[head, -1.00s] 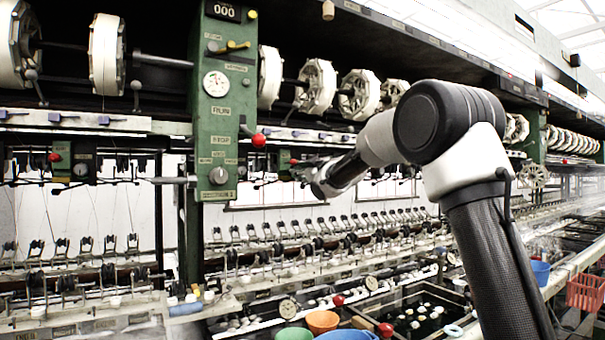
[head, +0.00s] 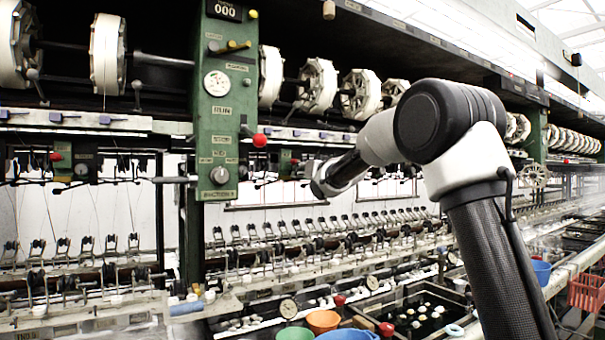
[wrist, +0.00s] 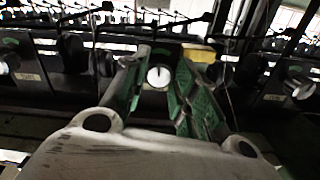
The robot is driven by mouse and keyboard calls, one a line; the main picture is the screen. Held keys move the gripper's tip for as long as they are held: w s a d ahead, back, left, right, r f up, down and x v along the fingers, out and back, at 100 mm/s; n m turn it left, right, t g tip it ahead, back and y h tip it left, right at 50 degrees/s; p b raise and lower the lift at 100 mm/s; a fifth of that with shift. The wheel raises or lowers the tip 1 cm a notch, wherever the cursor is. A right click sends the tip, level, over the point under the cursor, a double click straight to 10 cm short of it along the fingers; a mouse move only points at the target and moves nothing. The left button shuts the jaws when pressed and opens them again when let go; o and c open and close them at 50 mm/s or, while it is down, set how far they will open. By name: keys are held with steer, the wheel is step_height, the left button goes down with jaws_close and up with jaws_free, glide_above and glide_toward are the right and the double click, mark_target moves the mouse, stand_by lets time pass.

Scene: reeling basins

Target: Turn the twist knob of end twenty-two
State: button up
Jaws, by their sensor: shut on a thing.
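My gripper (wrist: 160,66) shows in the wrist view with its two green fingers on either side of a small round pale twist knob (wrist: 159,77). It is shut on this knob, which has a dark upright mark on its face. In the head view my gripper (head: 309,171) is at the machine's rail, right of the green post, and the held knob cannot be made out there. No end number can be read at the knob.
A green post (head: 221,130) with a dial and a red-balled lever (head: 259,140) stands left of my gripper. Similar pale knobs (wrist: 301,88) sit along the rail. Rows of reeling fittings and basins lie below, with colored bowls (head: 323,321) at the front.

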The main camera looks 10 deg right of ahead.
steer(key=shift+f+m, duration=0.1)
steer(key=shift+m, duration=0.6)
steer(key=o, duration=1)
steer(key=shift+o, duration=0.2)
steer(key=shift+s, duration=0.1)
steer(key=v, duration=0.7)
steer(key=shift+s+d, duration=0.2)
steer(key=shift+s, duration=0.15)
